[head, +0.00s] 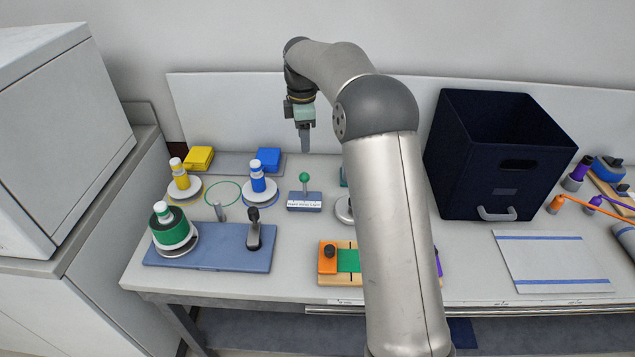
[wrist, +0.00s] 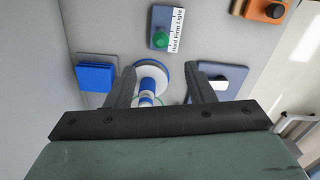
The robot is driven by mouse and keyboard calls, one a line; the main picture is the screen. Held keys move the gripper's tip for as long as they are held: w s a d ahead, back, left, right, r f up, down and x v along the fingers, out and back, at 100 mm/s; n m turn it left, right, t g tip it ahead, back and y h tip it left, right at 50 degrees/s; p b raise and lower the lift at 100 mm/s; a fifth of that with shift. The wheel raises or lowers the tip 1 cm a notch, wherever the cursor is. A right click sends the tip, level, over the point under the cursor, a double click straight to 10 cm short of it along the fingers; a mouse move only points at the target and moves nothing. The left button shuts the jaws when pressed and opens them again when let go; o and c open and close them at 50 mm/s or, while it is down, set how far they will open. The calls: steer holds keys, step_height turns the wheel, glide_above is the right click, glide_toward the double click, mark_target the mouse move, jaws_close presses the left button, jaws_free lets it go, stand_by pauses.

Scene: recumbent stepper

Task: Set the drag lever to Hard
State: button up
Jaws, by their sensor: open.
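The drag lever is a green ball knob (head: 304,176) on a short stem, rising from a small blue-grey base (head: 304,202). A white label on the base reads Hard, Firm, Light in the wrist view, where the green knob (wrist: 160,40) shows beside the Hard-to-Firm part. I cannot tell the exact setting. My gripper (head: 305,148) hangs pointing down, above and behind the lever and apart from it. In the wrist view its two fingers (wrist: 163,85) are spread and hold nothing, with the lever beyond the tips.
A blue-and-white spool (head: 259,187) on a white disc stands left of the lever and shows between my fingers. A blue plate (head: 200,258) with a green spool and black-knobbed post is front left. A dark bin (head: 455,150) stands right. My arm hides part of the table.

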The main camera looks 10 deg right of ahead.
mark_target(304, 176)
step_height(304, 176, down, 16)
steer(key=shift+a+f+p, duration=0.1)
steer(key=shift+f+p, duration=0.15)
steer(key=shift+p, duration=0.6)
jaws_close()
